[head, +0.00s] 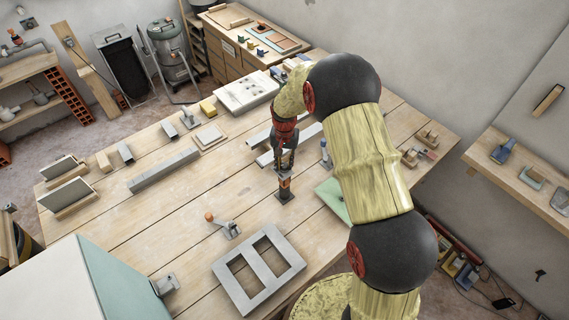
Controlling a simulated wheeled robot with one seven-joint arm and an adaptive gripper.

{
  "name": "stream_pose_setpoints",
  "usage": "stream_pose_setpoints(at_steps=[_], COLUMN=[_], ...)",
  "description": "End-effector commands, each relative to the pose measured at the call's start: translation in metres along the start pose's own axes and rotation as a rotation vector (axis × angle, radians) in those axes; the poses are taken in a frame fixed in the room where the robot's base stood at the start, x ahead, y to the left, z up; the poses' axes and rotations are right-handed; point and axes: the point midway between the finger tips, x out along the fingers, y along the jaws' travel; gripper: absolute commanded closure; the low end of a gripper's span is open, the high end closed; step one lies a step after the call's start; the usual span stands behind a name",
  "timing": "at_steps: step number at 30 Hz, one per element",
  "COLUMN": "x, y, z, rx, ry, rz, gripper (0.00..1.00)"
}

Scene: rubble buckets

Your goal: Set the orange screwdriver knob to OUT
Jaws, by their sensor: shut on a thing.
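My gripper (284,170) points down over the middle of the wooden workbench and is shut on a small dark upright piece (284,189) with an orange band. The piece's square foot is at the bench top; whether it touches is hard to tell. I cannot make out a screwdriver knob with certainty. An orange ball-ended lever (210,216) on a grey metal base stands on the bench, left of and nearer than my gripper. A small orange item (262,23) is on the far cabinet's top. No OUT mark is legible.
A grey two-slot frame (259,269) lies near the front of the workbench (165,215). A long grey bar (163,170), a white panel (247,92) and a yellow block (208,108) lie farther back. A pale green plate (330,196) is partly behind my arm. The left-middle bench is clear.

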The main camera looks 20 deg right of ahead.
Motion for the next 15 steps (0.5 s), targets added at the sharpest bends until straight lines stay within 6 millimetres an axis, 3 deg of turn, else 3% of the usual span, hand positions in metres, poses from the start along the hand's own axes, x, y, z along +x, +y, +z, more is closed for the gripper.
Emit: stream_pose_setpoints(at_steps=[14, 15], x=[-0.0002, -0.0002], y=[-0.0002, -0.0002], z=[0.0000, 0.0000], rx=[0.016, 0.016], ry=[0.000, 0.000], rz=[0.000, 0.000], gripper=[1.00, 0.77])
